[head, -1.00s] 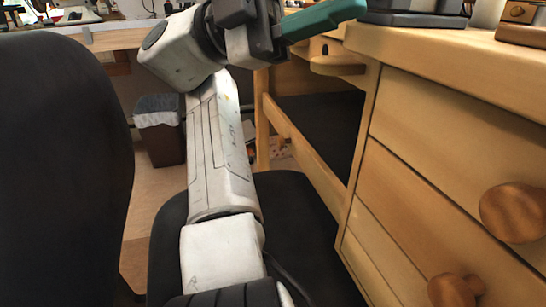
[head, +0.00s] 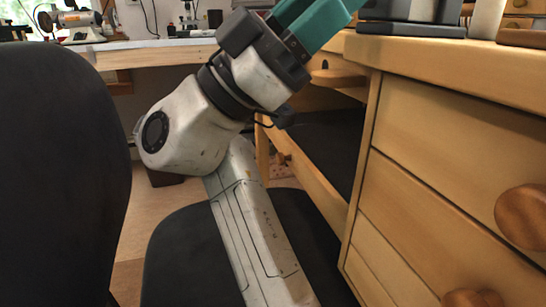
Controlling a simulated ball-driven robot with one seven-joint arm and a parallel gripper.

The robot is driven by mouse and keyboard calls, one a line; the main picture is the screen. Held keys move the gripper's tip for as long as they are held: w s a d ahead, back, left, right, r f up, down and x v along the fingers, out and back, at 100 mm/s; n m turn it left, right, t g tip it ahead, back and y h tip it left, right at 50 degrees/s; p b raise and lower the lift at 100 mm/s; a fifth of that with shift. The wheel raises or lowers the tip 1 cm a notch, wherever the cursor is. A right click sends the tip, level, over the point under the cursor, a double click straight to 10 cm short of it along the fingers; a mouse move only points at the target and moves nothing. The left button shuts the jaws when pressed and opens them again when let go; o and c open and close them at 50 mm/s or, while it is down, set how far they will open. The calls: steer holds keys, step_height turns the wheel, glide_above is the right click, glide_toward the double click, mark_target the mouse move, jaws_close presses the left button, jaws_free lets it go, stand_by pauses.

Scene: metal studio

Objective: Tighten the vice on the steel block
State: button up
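My gripper (head: 318,18) has teal fingers and is at the top centre of the head view, at the left edge of the bench. The fingers point up and right, and their tips run to the top edge of the picture, so I cannot tell whether they are open or shut. A dark grey metal body (head: 412,28), perhaps the base of the vice, stands on the bench top just right of my gripper. Its upper part is cut off by the top edge. I cannot make out the steel block.
The wooden bench (head: 450,66) with round-knobbed drawers fills the right side. A black chair back (head: 60,170) stands at the left, and a black seat (head: 185,250) lies below my arm. A further worktable (head: 150,50) runs along the back. A white cylinder (head: 486,18) stands at top right.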

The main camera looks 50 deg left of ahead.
steer(key=n+t+y, duration=0.1)
steer(key=n+y, duration=0.2)
steer(key=n+t+y, duration=0.2)
steer(key=n+y, duration=0.1)
steer(key=n, duration=0.1)
steer(key=n+t+y, duration=0.2)
steer(key=n+y, duration=0.1)
steer(key=n, duration=0.1)
steer(key=shift+y, duration=0.4)
steer(key=n+y+p, duration=0.1)
steer(key=n, duration=0.1)
steer(key=n+y+p, duration=0.1)
steer(key=n+y, duration=0.1)
steer(key=n+y+p, duration=0.1)
steer(key=n+y, duration=0.1)
steer(key=shift+r, duration=0.25)
steer(key=n+y+p, duration=0.3)
steer(key=n+g+y+p, duration=0.1)
steer(key=n+y+p, duration=0.1)
steer(key=p, duration=0.1)
steer(key=shift+n+p, duration=0.3)
steer(key=n+g+y+p, duration=0.1)
steer(key=p, duration=0.2)
steer(key=shift+n, duration=0.4)
